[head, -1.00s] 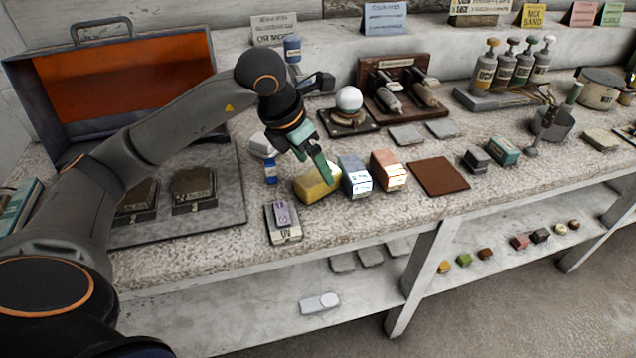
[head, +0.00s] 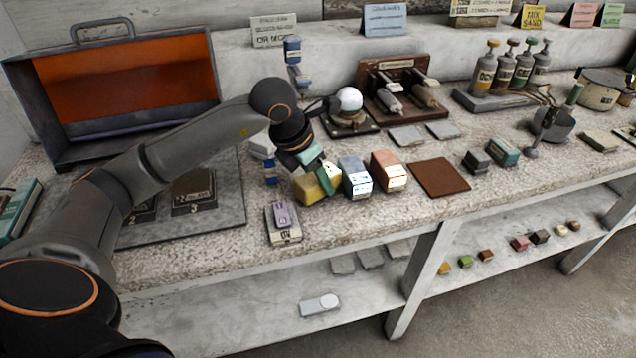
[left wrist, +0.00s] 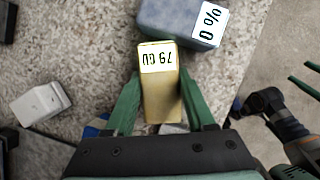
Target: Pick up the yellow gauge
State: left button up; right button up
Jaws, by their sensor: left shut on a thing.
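The yellow gauge (head: 305,190) is a small yellow block at the front of the bench, left of a blue-grey block (head: 356,182). My left gripper (head: 322,180) comes down on it from above. In the left wrist view the yellow gauge (left wrist: 160,95) sits between the two green fingers of my left gripper (left wrist: 160,105), its white label reading "79 GU". The gripper is shut on it. I cannot tell whether it is clear of the bench. My right gripper (left wrist: 307,77) shows only at the right edge of the left wrist view, its green fingers apart and empty.
The blue-grey block stands close to the gauge, with a pinkish-orange block (head: 388,170) beyond it. A handheld meter (head: 284,222) lies in front to the left, and a small blue bottle (head: 270,172) stands behind. A brown mat (head: 440,177) lies bare to the right.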

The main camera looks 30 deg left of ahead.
pick_arm(q)
grip_shut()
jog(key=shift+r, duration=0.1)
jog(key=shift+r, duration=0.45)
notch_tip(320, 180, up, 2)
jog(key=shift+w+r, duration=0.1)
jog(key=shift+r, duration=0.1)
jog(key=s+d+r+p, duration=0.1)
jog(key=s+d+r, duration=0.6)
jog(key=s, duration=0.5)
notch_tip(320, 180, up, 2)
jog(key=shift+d+r, duration=0.25)
jog(key=shift+d, duration=0.05)
